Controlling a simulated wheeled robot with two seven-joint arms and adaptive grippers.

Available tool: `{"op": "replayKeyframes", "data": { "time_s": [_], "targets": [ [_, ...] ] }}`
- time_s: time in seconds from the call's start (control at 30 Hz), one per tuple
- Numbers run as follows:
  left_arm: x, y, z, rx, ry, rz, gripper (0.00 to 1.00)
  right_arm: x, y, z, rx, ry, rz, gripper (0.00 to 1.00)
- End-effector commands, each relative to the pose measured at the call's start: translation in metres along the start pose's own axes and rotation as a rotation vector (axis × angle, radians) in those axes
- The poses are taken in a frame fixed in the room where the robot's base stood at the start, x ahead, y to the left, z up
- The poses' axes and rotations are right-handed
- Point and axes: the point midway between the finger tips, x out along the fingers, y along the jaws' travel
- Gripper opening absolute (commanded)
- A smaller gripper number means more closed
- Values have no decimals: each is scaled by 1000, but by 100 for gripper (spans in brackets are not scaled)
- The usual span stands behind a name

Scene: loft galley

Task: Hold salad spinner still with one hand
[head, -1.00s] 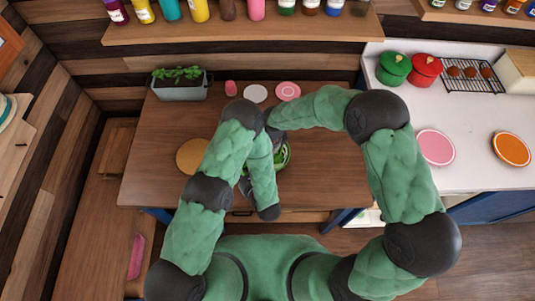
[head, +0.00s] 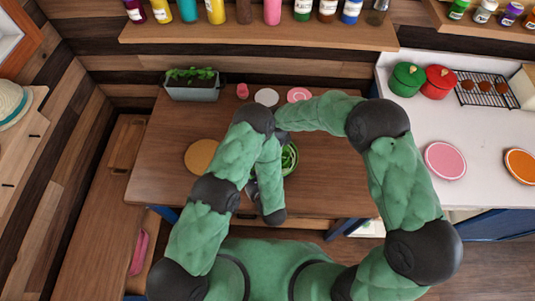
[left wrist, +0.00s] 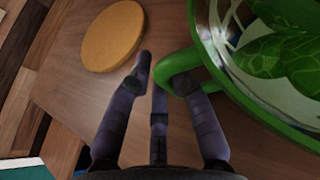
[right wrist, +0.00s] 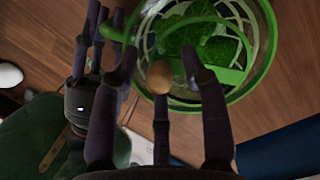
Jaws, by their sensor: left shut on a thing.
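The salad spinner is a clear bowl with a green rim and leaves inside. In the head view the salad spinner (head: 290,159) stands on the wooden table, largely hidden by my arms. In the left wrist view my left gripper (left wrist: 164,72) is shut on the green loop handle at the side of the salad spinner (left wrist: 225,75). In the right wrist view my right gripper (right wrist: 162,62) is open over the salad spinner (right wrist: 262,75), its fingers spread around a tan round knob (right wrist: 159,76). I see gaps beside the knob.
A round tan board (head: 201,157) lies on the table (head: 160,190) left of the spinner. A planter (head: 192,84), a pink cup (head: 242,91) and small plates (head: 266,97) stand at the back. The white counter (head: 405,125) at right holds pots and plates.

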Motion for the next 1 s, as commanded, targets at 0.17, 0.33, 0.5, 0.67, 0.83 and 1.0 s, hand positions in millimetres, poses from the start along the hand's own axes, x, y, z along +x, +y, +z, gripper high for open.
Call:
{"op": "replayKeyframes", "data": {
  "time_s": [0.17, 0.33, 0.5, 0.67, 0.83, 1.0],
  "targets": [
    [0, 0, 0, -2, -1, 1, 0, 1, 2, -1, 0, 3, 4, 52],
    [0, 0, 0, -2, 0, 1, 0, 0, 2, -1, 0, 3, 4, 52],
    [0, 0, 0, -2, 0, 1, 0, -13, 0, 0, 1, 1, 1, 52],
    [0, 0, 0, -2, 0, 1, 0, -42, 0, 0, -1, 0, -1, 52],
    [0, 0, 0, -2, 0, 0, 0, -76, 0, 0, 1, 0, -1, 52],
    [0, 0, 0, -2, 0, 0, 0, -102, 0, 0, 0, 0, 0, 52]
  ]
}}
